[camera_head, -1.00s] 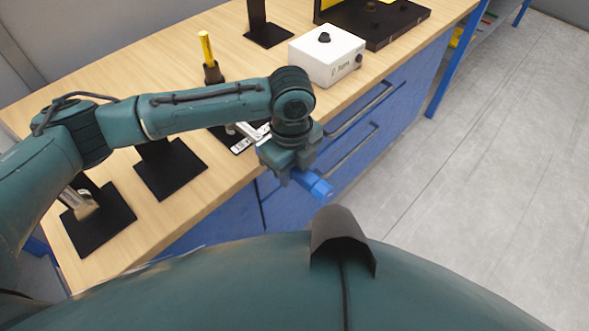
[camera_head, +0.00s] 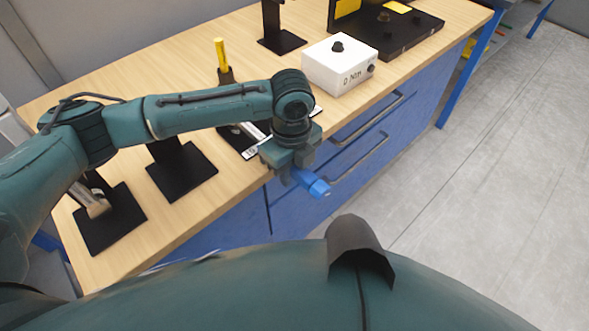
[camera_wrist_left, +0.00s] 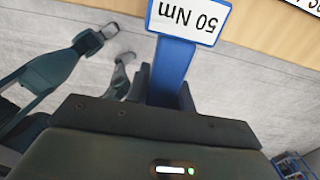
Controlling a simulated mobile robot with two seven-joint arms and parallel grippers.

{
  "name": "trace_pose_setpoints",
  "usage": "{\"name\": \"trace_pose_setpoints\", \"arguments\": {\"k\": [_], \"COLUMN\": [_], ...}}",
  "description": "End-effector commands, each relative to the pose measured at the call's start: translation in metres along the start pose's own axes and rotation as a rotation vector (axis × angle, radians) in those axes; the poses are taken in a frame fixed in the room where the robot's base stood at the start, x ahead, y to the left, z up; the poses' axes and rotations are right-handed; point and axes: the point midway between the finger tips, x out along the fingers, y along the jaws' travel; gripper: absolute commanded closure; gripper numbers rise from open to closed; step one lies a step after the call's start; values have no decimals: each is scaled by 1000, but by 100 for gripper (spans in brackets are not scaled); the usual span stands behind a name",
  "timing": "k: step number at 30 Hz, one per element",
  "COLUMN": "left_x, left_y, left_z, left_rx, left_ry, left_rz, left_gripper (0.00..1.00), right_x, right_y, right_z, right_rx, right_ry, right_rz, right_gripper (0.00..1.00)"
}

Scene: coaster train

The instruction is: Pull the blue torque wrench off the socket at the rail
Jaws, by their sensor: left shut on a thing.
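My left gripper (camera_head: 294,174) is shut on the blue torque wrench (camera_head: 316,186) at the front edge of the bench. The wrench's blue end sticks out over the floor side. In the left wrist view the blue handle (camera_wrist_left: 172,66) sits between the fingers (camera_wrist_left: 167,92), with a white "50 Nm" label (camera_wrist_left: 187,17) beyond them. The socket and rail are hidden behind my arm in the head view, so I cannot tell whether the wrench is still on the socket. My right gripper does not show.
A white box with a black knob (camera_head: 330,70) stands on the wooden bench (camera_head: 120,90). Black stands (camera_head: 182,172) and a yellow-handled tool (camera_head: 221,55) are near my arm. Blue drawers (camera_head: 350,145) are below. The grey floor (camera_head: 480,170) to the right is clear.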

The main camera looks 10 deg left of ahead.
Motion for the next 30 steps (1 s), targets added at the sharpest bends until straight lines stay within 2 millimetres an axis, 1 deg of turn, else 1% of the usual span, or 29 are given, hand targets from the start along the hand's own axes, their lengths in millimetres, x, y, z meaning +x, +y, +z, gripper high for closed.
{"name": "trace_pose_setpoints", "arguments": {"k": [1, 7, 30], "left_x": [-2, -2, -3], "left_y": [-1, -1, -1], "left_z": [2, 5, 5], "left_rx": [-1, 0, -1], "left_ry": [-3, -3, -3], "left_rz": [-4, -4, -3], "left_gripper": [100, 100, 100], "right_x": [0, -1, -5], "right_y": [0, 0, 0], "right_z": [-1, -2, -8], "right_rx": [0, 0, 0], "right_ry": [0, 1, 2], "right_rz": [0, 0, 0], "right_gripper": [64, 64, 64]}}
